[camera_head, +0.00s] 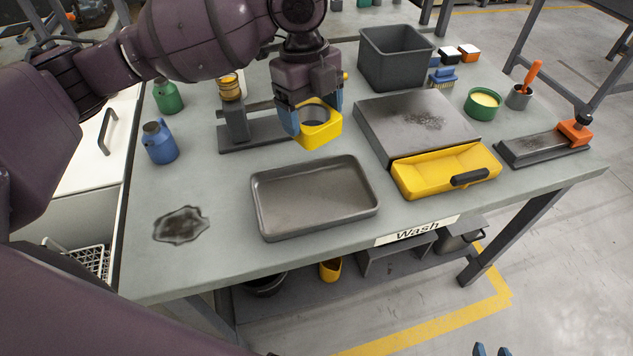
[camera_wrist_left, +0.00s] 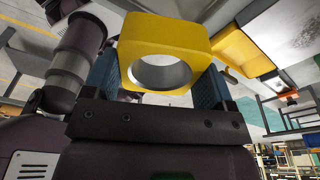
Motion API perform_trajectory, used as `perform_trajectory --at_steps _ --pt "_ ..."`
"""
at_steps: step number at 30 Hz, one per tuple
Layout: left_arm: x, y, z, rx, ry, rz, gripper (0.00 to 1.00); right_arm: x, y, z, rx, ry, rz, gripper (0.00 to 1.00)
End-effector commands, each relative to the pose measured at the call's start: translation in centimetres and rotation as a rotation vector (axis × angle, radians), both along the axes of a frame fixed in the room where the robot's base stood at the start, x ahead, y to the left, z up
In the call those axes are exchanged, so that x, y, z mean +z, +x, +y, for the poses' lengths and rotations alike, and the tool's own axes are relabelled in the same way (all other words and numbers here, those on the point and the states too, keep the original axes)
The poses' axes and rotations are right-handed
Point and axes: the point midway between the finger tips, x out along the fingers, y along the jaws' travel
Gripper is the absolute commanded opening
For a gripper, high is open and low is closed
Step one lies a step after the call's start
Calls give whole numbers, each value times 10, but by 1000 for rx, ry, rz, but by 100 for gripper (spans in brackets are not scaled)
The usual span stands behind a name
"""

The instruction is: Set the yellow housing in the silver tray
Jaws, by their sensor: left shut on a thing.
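The yellow housing (camera_head: 322,132), a block with a round metal-lined bore, is held by my left gripper (camera_head: 311,118) above the table, behind the silver tray. It also shows in the left wrist view (camera_wrist_left: 163,40) between the blue fingers of my left gripper (camera_wrist_left: 165,85), which are shut on its sides. The silver tray (camera_head: 262,222) lies empty on the table in the head view, in front of and below the housing. Two blue tips at the bottom edge of the head view look like my right gripper (camera_head: 491,350); it is low, away from the table top, with a gap between the tips.
A grey plate with a yellow bin (camera_head: 420,180) is right of the tray. A blue can (camera_head: 160,143) and green can (camera_head: 168,97) stand left. A dark stain (camera_head: 181,225) marks the table left of the tray. A grey crate (camera_head: 395,60) stands behind.

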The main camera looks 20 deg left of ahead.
Motion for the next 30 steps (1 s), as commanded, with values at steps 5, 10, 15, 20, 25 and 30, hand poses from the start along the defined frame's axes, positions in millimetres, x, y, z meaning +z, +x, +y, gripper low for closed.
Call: perform_trajectory --at_steps 5,10,15,20,25,30 --pt "-41 0 0 1 0 5 47 -13 -8 -2 -2 -2 22 39" --pt "-78 -1 0 1 -1 4 47 -21 -13 -2 -3 -4 35 39" --pt "-111 0 0 1 -1 3 47 -25 -11 -2 0 -4 35 39" --pt "-128 0 0 1 -1 1 47 -19 -4 -1 4 -3 17 39" --pt "-135 0 0 1 0 -1 47 -15 3 1 8 -3 4 39" --pt "-157 -1 0 2 0 4 47 -21 0 0 7 -4 12 39"
